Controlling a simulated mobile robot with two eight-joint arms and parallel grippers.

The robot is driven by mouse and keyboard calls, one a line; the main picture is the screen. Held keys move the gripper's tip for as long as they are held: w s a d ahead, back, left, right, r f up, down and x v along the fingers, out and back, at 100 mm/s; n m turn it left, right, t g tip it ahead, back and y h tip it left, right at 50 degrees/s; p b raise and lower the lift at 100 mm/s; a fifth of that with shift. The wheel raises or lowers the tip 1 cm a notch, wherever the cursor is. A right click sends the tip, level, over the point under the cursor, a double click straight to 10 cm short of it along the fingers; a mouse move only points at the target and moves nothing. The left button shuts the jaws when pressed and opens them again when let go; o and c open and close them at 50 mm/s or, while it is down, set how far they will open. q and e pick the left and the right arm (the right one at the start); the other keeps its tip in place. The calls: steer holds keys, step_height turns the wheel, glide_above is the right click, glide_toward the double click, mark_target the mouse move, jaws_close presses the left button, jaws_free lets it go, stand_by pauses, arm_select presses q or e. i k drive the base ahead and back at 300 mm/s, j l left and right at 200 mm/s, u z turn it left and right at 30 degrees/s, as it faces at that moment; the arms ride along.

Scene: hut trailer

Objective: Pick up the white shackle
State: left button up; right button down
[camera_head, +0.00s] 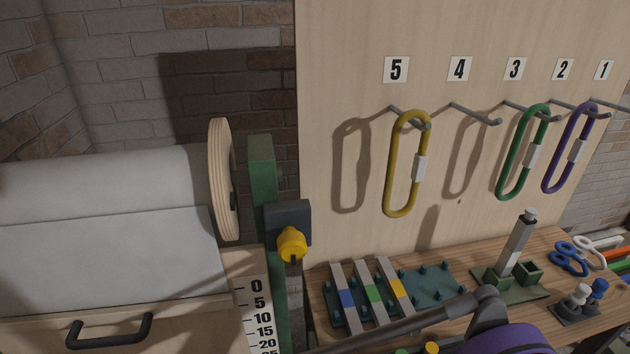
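A white looped piece (590,250), which looks like the white shackle, lies on the wooden bench at the right. A similar blue looped piece (568,260) lies beside it, just to its left. They are small here, and I cannot tell whether the two touch. No gripper of mine can be made out in the head view.
Yellow (390,181), green (503,176) and purple (549,170) loops hang on numbered hooks; hook 4 (475,113) is empty. A green block stand with a grey post (517,243) is left of the shackles. A dark bar (420,317) and purple round part (505,341) cross the front.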

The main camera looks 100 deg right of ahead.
mark_target(589, 245)
steer(key=z, duration=4.9)
steer(key=i+l+u, duration=0.1)
steer(key=u, duration=0.35)
steer(key=i+l+u, duration=0.15)
steer(key=u, duration=0.3)
steer(key=i+l+u, duration=0.1)
steer(key=l+u, duration=0.15)
steer(key=u, duration=0.15)
steer(key=i+l+u, duration=0.25)
steer(key=l, duration=0.25)
steer(key=l+u, duration=0.25)
steer(key=l, duration=0.25)
steer(key=l+u, duration=0.25)
steer(key=l, duration=2)
